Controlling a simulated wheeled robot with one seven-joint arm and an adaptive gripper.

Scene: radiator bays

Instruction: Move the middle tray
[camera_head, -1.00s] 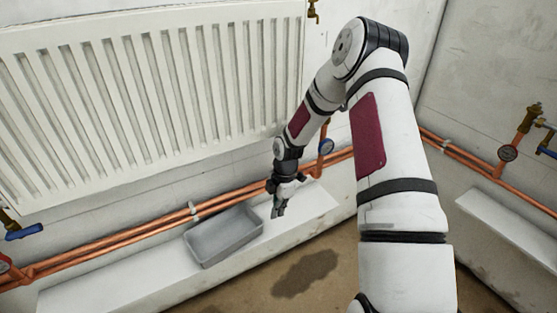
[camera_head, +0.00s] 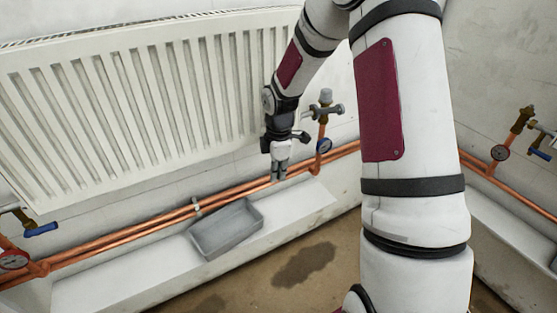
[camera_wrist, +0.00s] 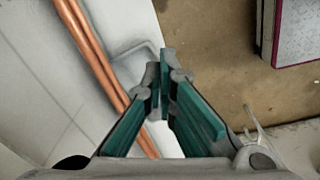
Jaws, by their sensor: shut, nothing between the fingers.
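One grey, shallow rectangular tray (camera_head: 226,230) sits on the white ledge (camera_head: 110,283) below the radiator, in the head view. My gripper (camera_head: 279,178) points down, shut and empty, above and to the right of the tray, apart from it and close to the copper pipes. In the wrist view the shut fingers (camera_wrist: 165,60) cover part of a pale grey shape (camera_wrist: 136,58), which looks like the tray's edge. No other tray shows.
A white radiator (camera_head: 150,100) hangs above copper pipes (camera_head: 130,232) along the wall. A valve with a gauge (camera_head: 323,146) stands right of my gripper; a blue-handled valve (camera_head: 40,229) is at left. Another white ledge (camera_head: 510,240) is at right. Brown floor (camera_head: 300,262) lies in front.

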